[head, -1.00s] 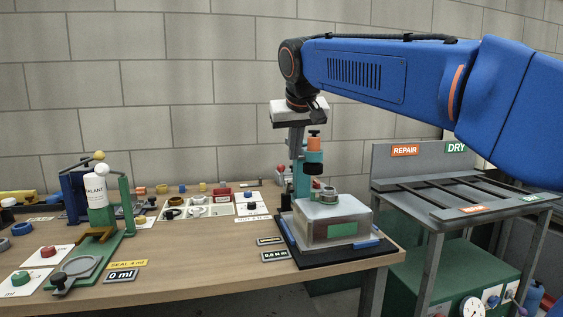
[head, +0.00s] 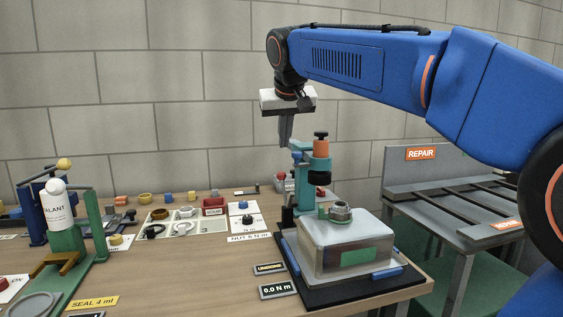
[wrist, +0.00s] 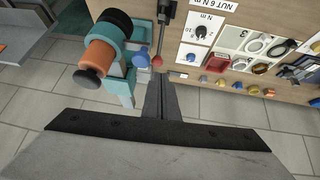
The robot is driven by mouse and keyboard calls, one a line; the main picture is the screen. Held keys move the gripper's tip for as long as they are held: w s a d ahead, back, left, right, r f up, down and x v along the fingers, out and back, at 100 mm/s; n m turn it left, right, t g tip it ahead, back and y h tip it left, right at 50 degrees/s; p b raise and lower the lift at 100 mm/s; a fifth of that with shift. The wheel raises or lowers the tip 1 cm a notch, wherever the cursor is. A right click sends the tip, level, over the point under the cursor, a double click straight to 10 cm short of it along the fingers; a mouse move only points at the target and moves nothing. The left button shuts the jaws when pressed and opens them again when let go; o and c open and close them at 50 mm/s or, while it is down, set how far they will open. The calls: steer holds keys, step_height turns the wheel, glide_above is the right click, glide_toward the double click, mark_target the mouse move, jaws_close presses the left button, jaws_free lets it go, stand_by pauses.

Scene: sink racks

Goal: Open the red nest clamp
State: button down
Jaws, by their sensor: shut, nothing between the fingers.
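The red ball knob (head: 281,176) of a clamp lever stands behind and left of the teal press post at the nest. In the wrist view the red knob (wrist: 156,60) sits on the end of a dark lever, just beyond my fingertips. A blue ball knob (head: 296,155) is beside it on the teal post, and it also shows in the wrist view (wrist: 140,53). My gripper (head: 286,143) points down, shut and empty, above the red knob in the head view. Its fingers (wrist: 157,80) show together in the wrist view. I cannot tell whether they touch the knob.
The teal press with an orange cylinder (head: 321,148) stands close right of my gripper. A white parts tray (head: 205,226) lies left. The repair rack (head: 455,205) stands right.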

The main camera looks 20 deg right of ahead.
glide_toward(281, 172)
steer(key=f, duration=0.1)
steer(key=w+f, duration=0.1)
steer(key=f, duration=0.2)
steer(key=shift+w+d+f, duration=0.1)
steer(key=shift+w+f, duration=0.2)
steer(key=shift+f, duration=0.05)
steer(key=shift+w+d+f, duration=0.15)
steer(key=shift+w+f, duration=0.4)
steer(key=shift+w, duration=0.05)
steer(key=shift+w, duration=0.15)
steer(key=shift+w+f+g, duration=0.15)
steer(key=shift+w+g, duration=0.2)
steer(key=shift+g, duration=0.05)
steer(key=shift+w+f, duration=0.3)
steer(key=shift+w, duration=0.25)
steer(key=shift+r, duration=0.1)
